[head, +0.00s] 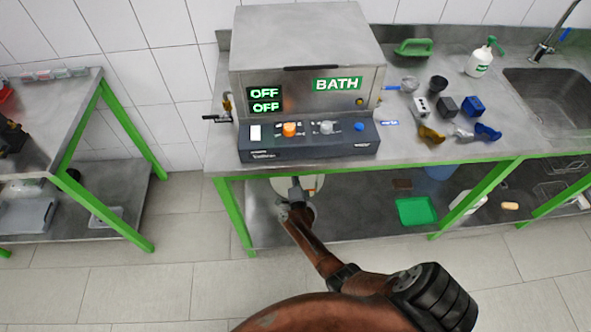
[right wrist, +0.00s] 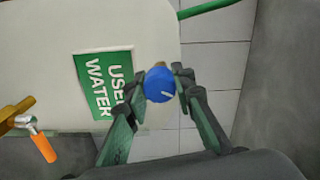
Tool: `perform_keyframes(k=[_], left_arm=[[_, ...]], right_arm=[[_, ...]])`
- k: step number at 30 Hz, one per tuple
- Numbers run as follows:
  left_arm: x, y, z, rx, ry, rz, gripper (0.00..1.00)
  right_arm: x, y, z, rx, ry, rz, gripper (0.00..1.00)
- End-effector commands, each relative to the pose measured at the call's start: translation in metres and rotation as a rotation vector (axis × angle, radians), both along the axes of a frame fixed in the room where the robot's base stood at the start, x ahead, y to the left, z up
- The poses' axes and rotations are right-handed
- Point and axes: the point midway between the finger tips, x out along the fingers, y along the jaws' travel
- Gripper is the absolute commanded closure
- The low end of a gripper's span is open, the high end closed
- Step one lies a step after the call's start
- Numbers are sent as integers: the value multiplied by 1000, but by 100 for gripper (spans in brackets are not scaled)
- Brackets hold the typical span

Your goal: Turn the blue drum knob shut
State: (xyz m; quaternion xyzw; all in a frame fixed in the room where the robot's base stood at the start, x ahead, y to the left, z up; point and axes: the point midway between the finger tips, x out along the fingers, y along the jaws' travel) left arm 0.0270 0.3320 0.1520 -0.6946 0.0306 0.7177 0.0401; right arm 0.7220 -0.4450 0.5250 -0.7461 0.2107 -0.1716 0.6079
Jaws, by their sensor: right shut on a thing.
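The blue drum knob (right wrist: 158,86) sits on the white drum (right wrist: 130,25), beside a green "USED WATER" label (right wrist: 100,82). A short white mark on the knob runs diagonally. My right gripper (right wrist: 160,80) is shut on the knob, with one finger on each side. In the head view, my right arm reaches under the bench to the drum (head: 313,183); the knob and my fingertips cannot be made out there. My left gripper is in neither view.
A brass fitting with an orange handle (right wrist: 42,143) is at the left in the wrist view. Above the drum is the steel bench (head: 430,152) carrying the bath unit (head: 305,80). A green tray (head: 416,211) lies on the lower shelf to the right.

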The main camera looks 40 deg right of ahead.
Motion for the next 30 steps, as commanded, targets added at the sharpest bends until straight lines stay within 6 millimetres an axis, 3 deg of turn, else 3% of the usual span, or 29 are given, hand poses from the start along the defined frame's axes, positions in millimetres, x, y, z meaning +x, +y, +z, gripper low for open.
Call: perform_keyframes(k=[15, 30], left_arm=[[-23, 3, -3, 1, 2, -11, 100], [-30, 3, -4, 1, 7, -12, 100]], right_arm=[[2, 3, 1, -327, 202, 6, 100], [2, 3, 1, -415, 253, 5, 100]])
